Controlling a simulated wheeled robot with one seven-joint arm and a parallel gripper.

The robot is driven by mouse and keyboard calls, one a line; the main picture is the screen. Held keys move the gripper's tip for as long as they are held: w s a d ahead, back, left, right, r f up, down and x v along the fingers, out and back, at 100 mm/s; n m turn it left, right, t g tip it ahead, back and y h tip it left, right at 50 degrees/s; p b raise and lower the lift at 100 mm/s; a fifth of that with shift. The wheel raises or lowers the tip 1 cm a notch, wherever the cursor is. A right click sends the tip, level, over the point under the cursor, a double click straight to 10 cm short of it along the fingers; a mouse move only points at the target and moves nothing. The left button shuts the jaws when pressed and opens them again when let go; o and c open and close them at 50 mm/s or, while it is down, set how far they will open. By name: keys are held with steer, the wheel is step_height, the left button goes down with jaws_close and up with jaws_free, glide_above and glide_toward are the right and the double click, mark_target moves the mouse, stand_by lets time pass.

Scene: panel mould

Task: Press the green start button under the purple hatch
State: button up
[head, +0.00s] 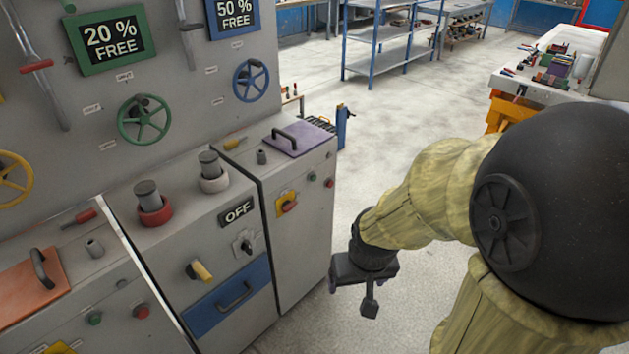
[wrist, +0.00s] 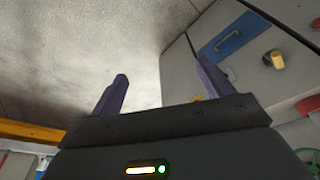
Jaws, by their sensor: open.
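The purple hatch (head: 303,146) with a dark handle lies flat on top of the right-hand cabinet. On that cabinet's front face, below the hatch, is a small green button (head: 312,176), with a red button (head: 329,183) to its right. My gripper (head: 351,296) is open and empty. It hangs to the right of the cabinet and lower than the buttons in the head view, apart from the cabinet. In the wrist view my gripper (wrist: 162,78) shows two spread fingers with floor between them; the green button is not visible there.
A red emergency knob on a yellow plate (head: 288,204) is left of the green button. The middle cabinet has an OFF sign (head: 238,211), a yellow switch (head: 199,271) and a blue panel (head: 215,309). The floor (head: 400,110) beyond my arm is clear.

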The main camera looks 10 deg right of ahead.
jaws_close()
stand_by(1.5)
